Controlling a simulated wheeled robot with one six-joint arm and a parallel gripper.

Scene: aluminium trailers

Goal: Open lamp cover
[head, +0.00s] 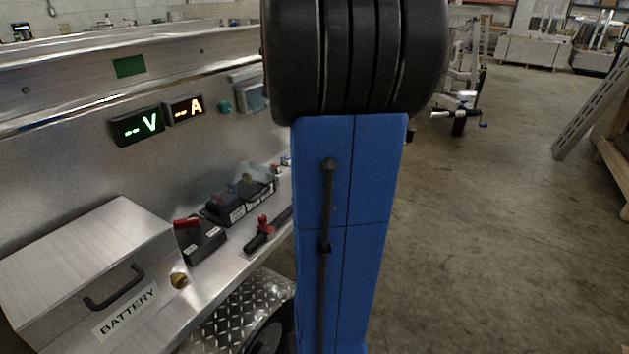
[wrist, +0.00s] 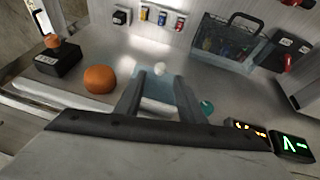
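A pale blue, see-through lamp cover (wrist: 160,90) lies between and beyond my fingers in the wrist view, with a small white knob (wrist: 160,68) at its far end. In the head view, what looks like the same cover (head: 254,98) is on the trailer's wall panel, partly hidden by my arm. It looks closed, but I cannot be sure. My gripper (wrist: 160,78) is open, with its two dark fingers apart on either side of the cover. I cannot tell whether they touch it. My gripper does not show in the head view.
Close by are a teal button (head: 224,107), a green V display (head: 137,126) and an orange A display (head: 184,109). An orange dome (wrist: 100,80) and a clear handled box (wrist: 228,45) stand near my fingers. The battery box (head: 95,270) is lower left.

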